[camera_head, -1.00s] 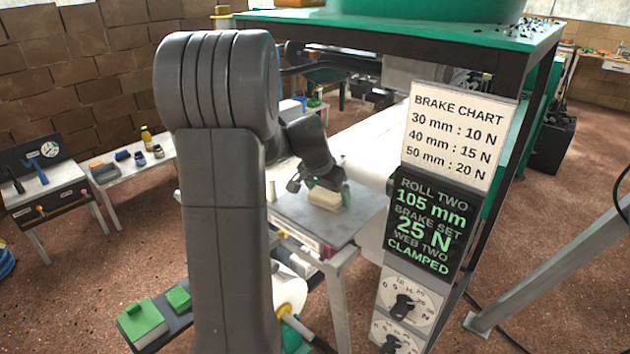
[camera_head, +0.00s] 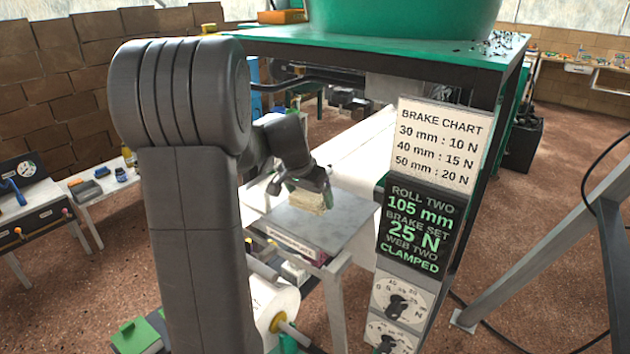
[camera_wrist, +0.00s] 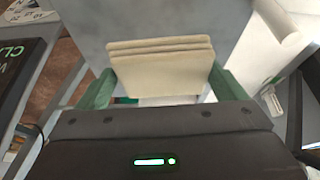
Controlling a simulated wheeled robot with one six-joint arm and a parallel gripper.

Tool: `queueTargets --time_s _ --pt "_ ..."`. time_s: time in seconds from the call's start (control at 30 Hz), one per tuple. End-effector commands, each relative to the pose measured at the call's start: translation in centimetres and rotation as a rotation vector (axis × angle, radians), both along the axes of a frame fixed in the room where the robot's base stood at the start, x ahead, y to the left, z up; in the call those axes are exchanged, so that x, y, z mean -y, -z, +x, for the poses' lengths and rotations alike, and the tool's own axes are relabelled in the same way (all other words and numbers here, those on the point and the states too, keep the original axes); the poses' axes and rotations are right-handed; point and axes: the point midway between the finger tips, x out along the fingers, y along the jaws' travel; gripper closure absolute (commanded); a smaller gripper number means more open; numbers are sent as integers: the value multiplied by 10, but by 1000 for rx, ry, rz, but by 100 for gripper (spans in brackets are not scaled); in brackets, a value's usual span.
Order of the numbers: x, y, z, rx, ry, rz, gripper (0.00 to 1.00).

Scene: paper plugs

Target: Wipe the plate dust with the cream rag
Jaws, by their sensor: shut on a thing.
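My gripper (camera_head: 300,186) is shut on the cream rag (camera_head: 306,200), a folded pad, above the grey plate (camera_head: 350,222). In the wrist view the rag (camera_wrist: 160,68) shows as several stacked layers between the green fingers of my gripper (camera_wrist: 165,88). The plate's grey surface (camera_wrist: 120,20) lies beyond it. I cannot tell for sure whether the rag touches the plate. Some faint darker marks show on the plate in the head view, but I cannot make out dust clearly. My arm hides part of the plate's left side.
A sign post with a brake chart (camera_head: 437,145) and dials (camera_head: 400,300) stands close to the right of the plate. A white paper roll (camera_head: 272,303) is below left. A white web (camera_head: 345,150) runs behind. A green-topped frame (camera_head: 400,50) rises at the back.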

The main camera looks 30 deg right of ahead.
Motion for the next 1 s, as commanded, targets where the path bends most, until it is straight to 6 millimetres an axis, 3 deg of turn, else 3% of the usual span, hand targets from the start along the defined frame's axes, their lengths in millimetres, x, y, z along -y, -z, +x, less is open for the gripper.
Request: queueTargets --time_s 0.3,1.0 --pt "-1 -30 -3 0 -5 0 31" --pt "-1 -31 -3 0 -6 0 31"
